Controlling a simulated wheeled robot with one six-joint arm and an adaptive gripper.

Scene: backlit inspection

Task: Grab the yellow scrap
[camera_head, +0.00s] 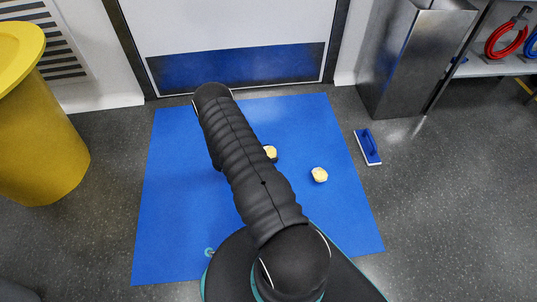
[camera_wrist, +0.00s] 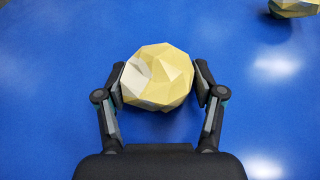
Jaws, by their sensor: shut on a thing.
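In the wrist view a faceted pale-yellow scrap (camera_wrist: 158,78) sits between the fingers of my gripper (camera_wrist: 160,84), which is shut on it from the left and right. Blue surface shows all around it; I cannot tell whether it is touching the mat or raised. A second yellowish piece (camera_wrist: 294,7) is cut by the top right edge. In the head view my arm hides my gripper. One yellow piece (camera_head: 271,152) shows at the arm's right edge, partly covered, and another yellow piece (camera_head: 319,174) lies further right. I cannot tell which matches which view.
A yellow bin (camera_head: 40,130) stands left, a steel cabinet (camera_head: 405,60) at back right. A blue-and-white pad (camera_head: 367,147) lies right of the mat. A door (camera_head: 235,45) is behind.

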